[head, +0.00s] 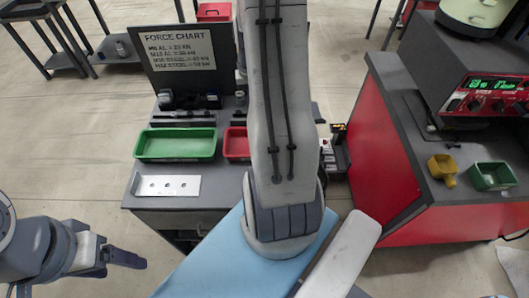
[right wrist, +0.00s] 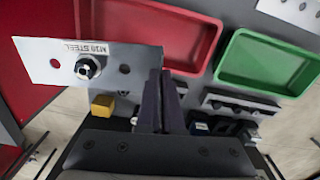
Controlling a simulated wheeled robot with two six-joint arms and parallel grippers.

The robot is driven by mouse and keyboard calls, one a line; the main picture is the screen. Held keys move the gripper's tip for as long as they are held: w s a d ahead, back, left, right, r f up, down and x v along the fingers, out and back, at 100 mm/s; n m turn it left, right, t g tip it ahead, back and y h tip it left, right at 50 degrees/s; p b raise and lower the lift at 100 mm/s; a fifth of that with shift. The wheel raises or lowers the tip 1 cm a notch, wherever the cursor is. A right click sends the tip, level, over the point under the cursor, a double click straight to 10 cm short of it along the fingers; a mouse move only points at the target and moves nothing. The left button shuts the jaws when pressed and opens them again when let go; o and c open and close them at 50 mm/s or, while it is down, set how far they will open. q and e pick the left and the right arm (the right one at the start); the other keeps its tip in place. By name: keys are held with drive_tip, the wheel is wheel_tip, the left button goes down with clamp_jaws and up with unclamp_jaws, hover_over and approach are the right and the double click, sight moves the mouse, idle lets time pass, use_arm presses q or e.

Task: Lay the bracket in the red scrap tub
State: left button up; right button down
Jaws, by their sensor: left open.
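In the right wrist view my right gripper (right wrist: 160,100) is shut on one end of a grey metal bracket (right wrist: 38,60). The bracket has holes, a bolt in the middle one and an "M20 STEEL" label. It is held level, overlapping one corner of the red scrap tub (right wrist: 192,35) in that view. In the head view my right arm hides the right gripper and the held bracket, and covers part of the red tub (head: 236,144) on the bench. My left gripper (head: 126,259) is open and empty at the lower left, away from the bench.
A green tray (head: 176,144) stands left of the red tub. A second holed plate (head: 165,186) lies on the bench's front left. A force chart board (head: 180,50) stands behind. A red cabinet (head: 385,150) is at the right, with a yellow scoop (head: 442,168) and small green tray (head: 493,176).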

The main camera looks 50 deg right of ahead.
drive_tip(key=s+d+m, duration=0.1)
drive_tip(key=s+d, duration=0.2)
drive_tip(key=w+a+f, duration=0.2)
drive_tip(key=a, duration=0.1)
drive_tip(key=w+a+f, duration=0.2)
drive_tip(key=a, duration=0.1)
drive_tip(key=w+a+f+p, duration=0.1)
drive_tip(key=w+a+f, duration=0.1)
drive_tip(key=a+f, duration=0.1)
drive_tip(key=shift+w+f, duration=0.1)
drive_tip(key=shift+w, duration=0.25)
drive_tip(key=shift+f+m, duration=0.3)
drive_tip(key=shift+f, duration=1.65)
drive_tip(key=shift+f, duration=0.1)
drive_tip(key=shift+f, duration=0.55)
drive_tip(key=c, duration=1.3)
unclamp_jaws()
drive_tip(key=shift+s, duration=0.1)
drive_tip(key=shift+c, duration=0.2)
